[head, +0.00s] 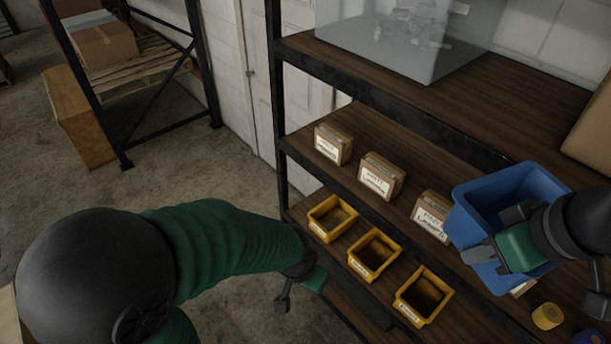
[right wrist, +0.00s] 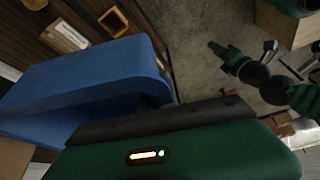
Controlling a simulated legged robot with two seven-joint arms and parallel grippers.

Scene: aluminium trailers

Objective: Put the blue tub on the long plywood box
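The blue tub (head: 476,212) is at the right of the head view, tilted, in front of the shelf rack. My right gripper (head: 497,240) is shut on its near wall, one finger outside and one inside. The tub's blue wall (right wrist: 85,75) fills the left of the right wrist view. My left gripper (head: 298,290) is empty, low in front of the rack, its fingers apart; it also shows in the right wrist view (right wrist: 243,50). A brown plywood box (head: 75,118) stands on the floor at the far left; I cannot tell if it is the long one.
The rack's shelf holds yellow bins (head: 374,255), small labelled cartons (head: 382,176) and a tape roll (head: 547,316). A clear bin (head: 400,40) stands on the upper shelf. A pallet rack (head: 140,75) stands at upper left. Concrete floor (head: 185,180) between is clear.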

